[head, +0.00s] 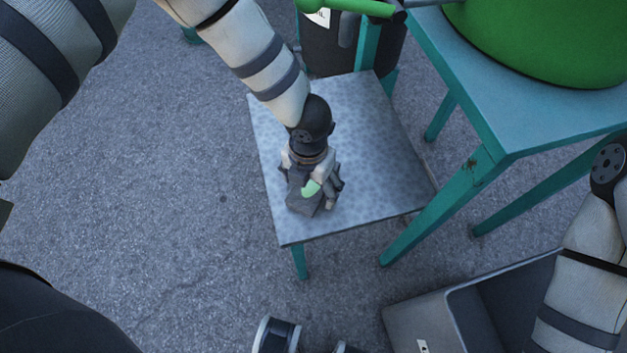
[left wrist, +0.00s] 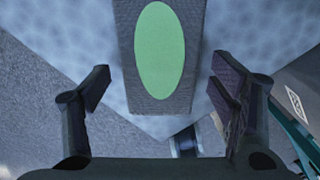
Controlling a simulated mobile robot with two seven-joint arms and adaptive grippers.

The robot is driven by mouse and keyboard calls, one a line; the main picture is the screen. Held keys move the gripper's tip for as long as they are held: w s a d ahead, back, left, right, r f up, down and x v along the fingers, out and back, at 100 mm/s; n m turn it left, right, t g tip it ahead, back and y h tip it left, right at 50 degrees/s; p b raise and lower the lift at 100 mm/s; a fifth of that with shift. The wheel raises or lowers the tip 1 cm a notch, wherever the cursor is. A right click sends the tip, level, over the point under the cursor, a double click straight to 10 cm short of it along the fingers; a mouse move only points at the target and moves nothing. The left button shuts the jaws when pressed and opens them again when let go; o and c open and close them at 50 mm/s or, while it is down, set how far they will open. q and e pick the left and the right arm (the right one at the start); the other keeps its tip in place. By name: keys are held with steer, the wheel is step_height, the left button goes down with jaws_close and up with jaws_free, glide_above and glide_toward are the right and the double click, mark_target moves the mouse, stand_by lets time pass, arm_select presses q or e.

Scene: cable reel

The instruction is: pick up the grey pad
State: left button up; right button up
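The grey pad (head: 303,204) lies on the speckled blue-grey top of a small low table (head: 365,110). It is a dark grey block with a light green oval on its upper face. In the left wrist view the pad (left wrist: 125,65) reaches in from the top centre, with the oval facing the camera. My left gripper (head: 314,180) is over the pad and hides part of it in the head view. In the left wrist view its fingers (left wrist: 160,90) are wide apart, one on each side of the pad, with visible gaps. My right gripper is out of view.
A higher teal table (head: 478,100) stands at the right, bearing a large green rounded object (head: 550,35). A black container (head: 325,50) with a white label is behind the low table. A grey open box (head: 425,325) sits at lower right. The floor at left is clear.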

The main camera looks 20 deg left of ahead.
arm_select(q)
steer(key=c, duration=1)
